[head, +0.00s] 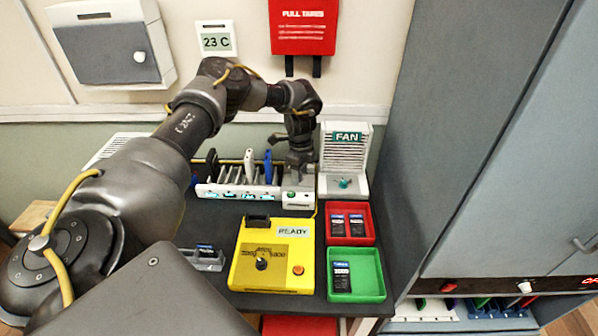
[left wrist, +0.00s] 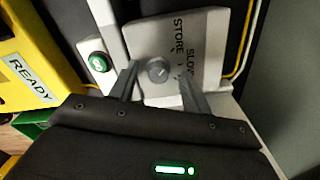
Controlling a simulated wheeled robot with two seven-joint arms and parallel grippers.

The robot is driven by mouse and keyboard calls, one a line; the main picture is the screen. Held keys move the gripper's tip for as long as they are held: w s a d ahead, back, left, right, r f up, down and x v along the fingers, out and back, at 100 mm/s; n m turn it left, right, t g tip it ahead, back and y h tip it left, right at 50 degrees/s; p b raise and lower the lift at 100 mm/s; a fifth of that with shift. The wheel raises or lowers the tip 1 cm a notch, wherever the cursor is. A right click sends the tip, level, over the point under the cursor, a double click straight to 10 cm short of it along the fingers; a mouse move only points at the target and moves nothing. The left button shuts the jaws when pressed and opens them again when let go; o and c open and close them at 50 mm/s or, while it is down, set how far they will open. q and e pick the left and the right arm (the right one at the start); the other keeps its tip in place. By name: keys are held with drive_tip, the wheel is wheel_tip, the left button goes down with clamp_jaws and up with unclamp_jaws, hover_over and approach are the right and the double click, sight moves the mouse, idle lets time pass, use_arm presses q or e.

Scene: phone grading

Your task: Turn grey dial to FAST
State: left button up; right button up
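The grey dial (left wrist: 158,70) shows in the left wrist view, on a light grey housing (left wrist: 207,45). Printing beside it reads STORE and a second word like SLOT or SLOW, partly cut by a finger; I see no FAST marking. My left gripper (left wrist: 157,82) is open, with one finger on each side of the dial; I cannot tell whether they touch it. In the head view my left gripper (head: 299,168) points down over the housing at the right end of the rack and hides the dial. My right gripper is not in view.
A green button (left wrist: 98,62) is left of the dial. The phone rack (head: 236,191) adjoins the housing. The FAN box (head: 345,152) with a teal knob stands close on its right. The yellow READY unit (head: 245,270), red tray (head: 368,209) and green tray (head: 378,291) are in front.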

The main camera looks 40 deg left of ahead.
use_arm(q)
drive_tip(key=shift+s+a+r, duration=0.1)
drive_tip(key=shift+s+a, duration=0.1)
drive_tip(key=shift+s, duration=0.1)
drive_tip(key=c, duration=0.5)
drive_tip(key=shift+d, duration=0.1)
drive_tip(key=c, duration=0.4)
drive_tip(key=shift+c, duration=0.2)
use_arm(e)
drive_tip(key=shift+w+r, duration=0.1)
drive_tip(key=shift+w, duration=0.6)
